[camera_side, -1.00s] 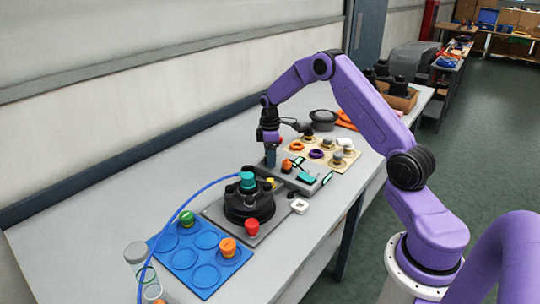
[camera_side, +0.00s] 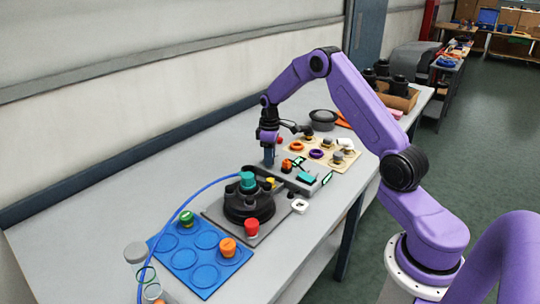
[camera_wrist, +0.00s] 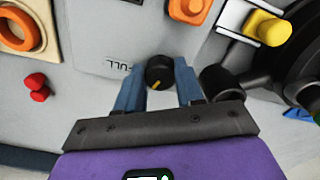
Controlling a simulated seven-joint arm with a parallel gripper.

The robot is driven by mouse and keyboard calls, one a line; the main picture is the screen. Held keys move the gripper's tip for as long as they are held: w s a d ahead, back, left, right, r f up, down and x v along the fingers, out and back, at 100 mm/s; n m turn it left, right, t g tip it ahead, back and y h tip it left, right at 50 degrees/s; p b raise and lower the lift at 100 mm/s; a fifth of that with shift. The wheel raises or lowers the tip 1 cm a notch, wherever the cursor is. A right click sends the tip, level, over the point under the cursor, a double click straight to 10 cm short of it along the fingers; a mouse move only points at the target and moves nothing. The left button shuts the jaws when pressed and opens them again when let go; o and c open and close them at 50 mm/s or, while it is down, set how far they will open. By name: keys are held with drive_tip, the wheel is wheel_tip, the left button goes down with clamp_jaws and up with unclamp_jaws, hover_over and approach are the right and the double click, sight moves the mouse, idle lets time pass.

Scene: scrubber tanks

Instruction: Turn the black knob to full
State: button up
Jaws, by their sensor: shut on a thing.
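The black knob (camera_wrist: 160,72) shows in the wrist view, standing on a light grey panel, with an orange pointer line toward the picture's bottom. The word FULL (camera_wrist: 125,66) is printed upside down on the panel, left of the knob. My gripper (camera_wrist: 158,88) has its two blue fingers on either side of the knob, shut on it. In the side view my gripper (camera_side: 268,157) points down at the back of the panel unit, and the knob is hidden there.
An orange button (camera_wrist: 190,8) and a yellow button (camera_wrist: 268,28) sit close by. The black scrubber tank (camera_side: 248,204) with its teal cap stands in front of the panel. A blue tray (camera_side: 200,258) and a tan board (camera_side: 322,150) with rings lie on the bench.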

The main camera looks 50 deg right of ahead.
drive_tip(key=m, duration=0.4)
drive_tip(key=shift+m, duration=0.3)
drive_tip(key=shift+r+m, duration=0.1)
drive_tip(key=shift+m, duration=1.6)
drive_tip(key=shift+a+m, duration=0.1)
drive_tip(key=shift+m, duration=0.2)
drive_tip(key=o, duration=1)
drive_tip(key=shift+o, duration=0.2)
wheel_tip(320, 180, up, 17)
drive_tip(key=shift+r, duration=0.2)
